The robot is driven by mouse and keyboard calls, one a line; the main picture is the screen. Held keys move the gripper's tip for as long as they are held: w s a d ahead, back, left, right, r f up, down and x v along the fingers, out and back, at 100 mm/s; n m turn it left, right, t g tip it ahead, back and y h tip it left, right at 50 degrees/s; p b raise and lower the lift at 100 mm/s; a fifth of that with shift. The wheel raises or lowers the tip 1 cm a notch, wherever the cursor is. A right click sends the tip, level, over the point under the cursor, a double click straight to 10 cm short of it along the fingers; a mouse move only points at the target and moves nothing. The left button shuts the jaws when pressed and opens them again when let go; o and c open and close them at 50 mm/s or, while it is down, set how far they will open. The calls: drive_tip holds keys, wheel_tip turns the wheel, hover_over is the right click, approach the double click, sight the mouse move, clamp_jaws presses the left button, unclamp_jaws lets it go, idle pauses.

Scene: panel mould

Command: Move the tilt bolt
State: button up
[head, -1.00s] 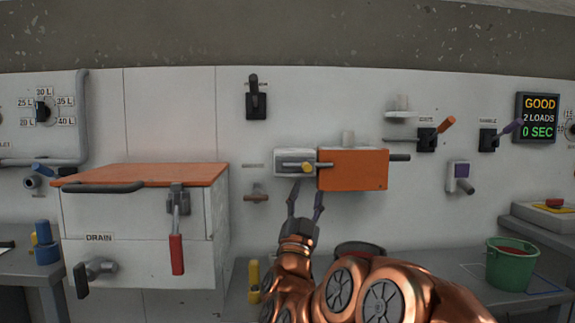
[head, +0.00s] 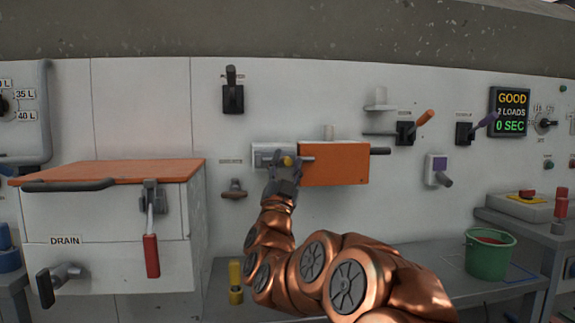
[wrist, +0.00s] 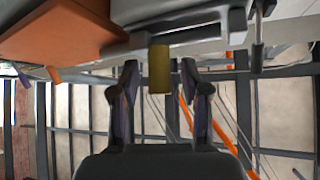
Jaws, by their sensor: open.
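The tilt bolt shows as a grey rod with a yellow knob (head: 288,161) on a pale housing, left of the orange box (head: 334,164). In the wrist view the yellow knob (wrist: 159,62) hangs between my two fingers. My gripper (head: 283,168) is open at the bolt, with one finger on each side of the knob. A small gap shows between knob and fingers in the wrist view. My gripper hides part of the housing's lower edge in the head view.
A black lever (head: 232,98) is on the wall above left, and a small tap (head: 233,189) is below left. An orange-handled lever (head: 408,132) is right of the box. A green bucket (head: 488,254) stands on the right bench. An orange-lidded tank (head: 110,225) is at left.

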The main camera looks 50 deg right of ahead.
drive_tip(key=shift+w+d+r, duration=0.1)
drive_tip(key=shift+d+r, duration=0.1)
clamp_jaws()
idle(0.5)
